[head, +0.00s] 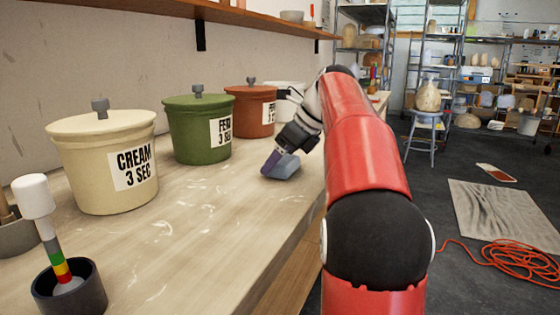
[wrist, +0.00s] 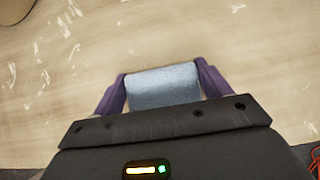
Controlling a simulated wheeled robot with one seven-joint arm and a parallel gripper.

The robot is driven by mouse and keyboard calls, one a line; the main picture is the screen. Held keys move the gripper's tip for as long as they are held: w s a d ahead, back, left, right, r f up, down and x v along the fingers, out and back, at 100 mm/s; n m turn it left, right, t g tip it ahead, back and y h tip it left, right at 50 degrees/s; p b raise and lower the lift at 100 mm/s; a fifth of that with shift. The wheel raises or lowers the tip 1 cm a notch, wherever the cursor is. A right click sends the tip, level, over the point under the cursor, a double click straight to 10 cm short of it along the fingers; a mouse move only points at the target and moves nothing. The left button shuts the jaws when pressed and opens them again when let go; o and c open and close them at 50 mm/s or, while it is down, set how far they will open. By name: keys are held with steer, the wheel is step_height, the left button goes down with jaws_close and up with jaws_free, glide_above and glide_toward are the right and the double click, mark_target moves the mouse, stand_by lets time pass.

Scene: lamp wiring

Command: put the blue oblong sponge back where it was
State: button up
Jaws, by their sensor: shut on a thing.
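The blue oblong sponge (wrist: 163,86) is between the two purple fingers of my gripper (wrist: 162,92) in the wrist view, and the fingers press on its two sides. In the head view the sponge (head: 286,167) shows as a grey-blue block at my gripper (head: 276,160), low over the worktop near its front edge. I cannot tell whether its underside touches the worktop.
A cream lidded pot (head: 85,175), a green pot (head: 197,135) and a brown-red pot (head: 248,112) line the wall. A dark cup (head: 68,295) holding a white-headed tool (head: 35,197) stands front left. The worktop (head: 200,215) between is clear. A shelf (head: 170,14) hangs above.

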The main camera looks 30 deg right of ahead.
steer(key=shift+f, duration=0.15)
steer(key=o, duration=1)
steer(key=shift+o, duration=0.2)
steer(key=shift+r, duration=0.35)
steer(key=p+v, duration=0.1)
steer(key=v, duration=1)
steer(key=shift+s+d+r+p, duration=0.15)
steer(key=shift+s+r+p, duration=0.1)
steer(key=shift+p, duration=0.05)
steer(key=shift+s, duration=0.1)
